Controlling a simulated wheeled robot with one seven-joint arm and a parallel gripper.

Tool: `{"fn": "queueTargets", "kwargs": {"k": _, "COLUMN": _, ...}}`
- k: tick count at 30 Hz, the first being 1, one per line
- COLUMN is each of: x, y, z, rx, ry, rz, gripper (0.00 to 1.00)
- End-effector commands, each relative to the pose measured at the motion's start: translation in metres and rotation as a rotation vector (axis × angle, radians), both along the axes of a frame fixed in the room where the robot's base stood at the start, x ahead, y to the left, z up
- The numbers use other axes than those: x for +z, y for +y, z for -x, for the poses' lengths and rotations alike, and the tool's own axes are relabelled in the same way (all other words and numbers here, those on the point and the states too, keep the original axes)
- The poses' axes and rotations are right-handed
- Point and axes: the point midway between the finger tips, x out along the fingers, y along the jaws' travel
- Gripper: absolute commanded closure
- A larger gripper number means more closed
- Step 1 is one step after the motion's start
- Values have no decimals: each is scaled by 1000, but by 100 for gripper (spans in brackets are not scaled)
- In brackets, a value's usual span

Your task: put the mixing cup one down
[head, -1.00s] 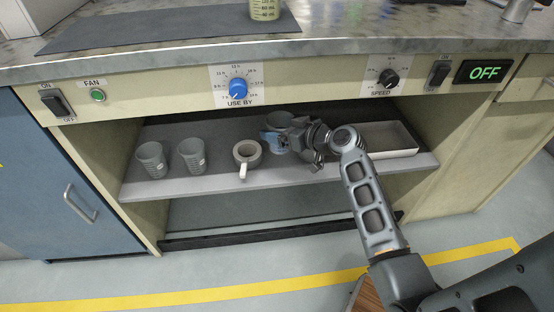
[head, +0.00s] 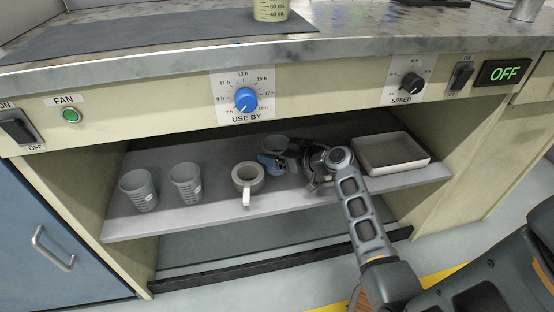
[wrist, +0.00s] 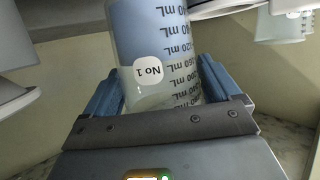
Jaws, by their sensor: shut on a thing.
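Mixing cup one is a translucent grey-blue measuring cup marked "No 1" in the wrist view (wrist: 152,50), where its label reads upside down. It stands between the blue fingers of my gripper (wrist: 160,85), which is shut on it. In the head view, the cup (head: 275,143) is at the back of the shelf, partly hidden behind my gripper (head: 271,160). I cannot tell whether its base touches the shelf (head: 215,214).
Two grey graduated cups (head: 138,190) (head: 186,184) and a pale mug with a handle (head: 247,180) stand left of my gripper. A shallow tray (head: 425,165) lies at the right. The counter (head: 160,68) overhangs the shelf. The shelf's front strip is clear.

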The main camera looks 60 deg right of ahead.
Motion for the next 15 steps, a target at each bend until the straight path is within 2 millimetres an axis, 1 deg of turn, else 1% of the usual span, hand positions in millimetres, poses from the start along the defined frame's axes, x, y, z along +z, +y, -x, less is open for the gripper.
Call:
{"fn": "queueTargets", "kwargs": {"k": 1, "x": -11, "y": 0, "z": 0, "rx": -1, "ry": 0, "rz": -3, "gripper": 47}}
{"fn": "queueTargets", "kwargs": {"k": 3, "x": -20, "y": 0, "z": 0, "rx": -1, "ry": -1, "rz": -3, "gripper": 47}}
{"fn": "queueTargets", "kwargs": {"k": 5, "x": -25, "y": -1, "z": 0, "rx": -2, "ry": 0, "rz": -2, "gripper": 48}}
{"fn": "queueTargets", "kwargs": {"k": 15, "x": -27, "y": 0, "z": 0, "rx": 0, "ry": -1, "rz": 0, "gripper": 48}}
